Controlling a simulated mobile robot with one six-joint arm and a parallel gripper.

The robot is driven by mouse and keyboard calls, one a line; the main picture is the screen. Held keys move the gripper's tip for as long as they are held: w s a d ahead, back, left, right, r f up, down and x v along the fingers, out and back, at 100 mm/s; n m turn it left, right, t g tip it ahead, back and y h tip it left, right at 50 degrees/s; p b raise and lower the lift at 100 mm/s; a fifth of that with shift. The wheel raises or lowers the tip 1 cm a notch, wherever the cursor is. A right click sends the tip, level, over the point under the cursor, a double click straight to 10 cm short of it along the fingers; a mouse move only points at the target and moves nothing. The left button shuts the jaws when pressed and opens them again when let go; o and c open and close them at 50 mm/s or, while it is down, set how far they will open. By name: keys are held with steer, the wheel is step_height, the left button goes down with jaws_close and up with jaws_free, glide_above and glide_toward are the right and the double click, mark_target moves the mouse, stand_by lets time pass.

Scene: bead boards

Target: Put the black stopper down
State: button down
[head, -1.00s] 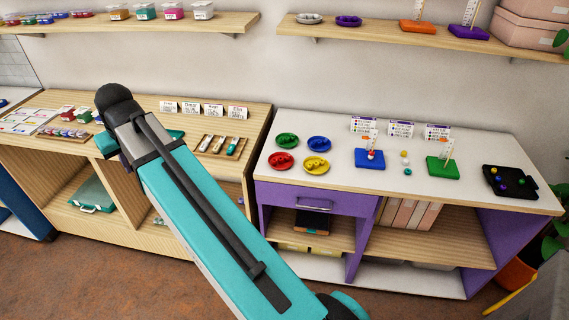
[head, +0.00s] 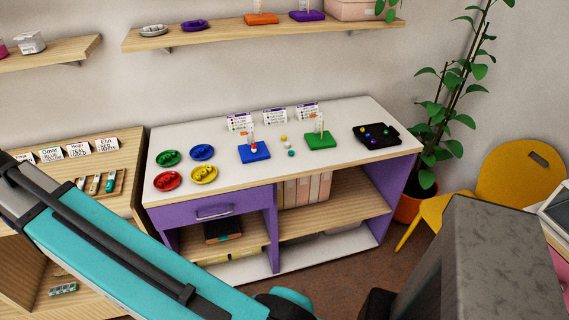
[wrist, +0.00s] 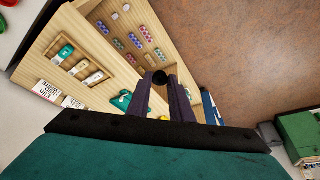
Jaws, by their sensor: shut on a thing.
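The black stopper (wrist: 159,77) shows in the wrist view as a small dark round piece at the fingertips. My gripper (wrist: 166,88) is shut on it, with its two dark fingers on either side. The stopper is held in the air, with the wooden shelves and brown floor far behind it. In the head view my teal arm runs out of the left edge, so the gripper and stopper are not seen there.
The white-topped purple cabinet (head: 340,166) carries red, green, blue and yellow dishes, a blue peg board (head: 254,153), a green peg board (head: 320,141) and a black tray (head: 362,138) with beads. Its front middle is clear. A yellow chair (head: 520,178) and plant stand right.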

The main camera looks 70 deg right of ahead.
steer(key=s+d+f+m+g+h, duration=0.15)
steer(key=s+d+m, duration=0.3)
steer(key=d, duration=0.65)
steer(key=s+d+f+m+g+h, duration=0.1)
steer(key=s+d+f+m, duration=0.3)
steer(key=d, duration=0.6)
steer(key=s+d+f+m+g+h, duration=0.15)
steer(key=s+d+m, duration=0.4)
steer(key=d, duration=0.55)
steer(key=s+d+f+m+g, duration=0.1)
steer(key=s+d+m, duration=0.3)
steer(key=s, duration=0.6)
steer(key=s+d+f+m+g, duration=0.1)
steer(key=s+d+f+m, duration=0.1)
steer(key=s+d+m, duration=0.3)
steer(key=s+d+f+m+g+y, duration=0.1)
steer(key=s+d+m, duration=0.4)
steer(key=s, duration=1.2)
steer(key=d+g, duration=0.1)
steer(key=d, duration=0.3)
steer(key=shift+f, duration=0.25)
steer(key=shift+d+p, duration=0.15)
steer(key=shift+p, duration=0.15)
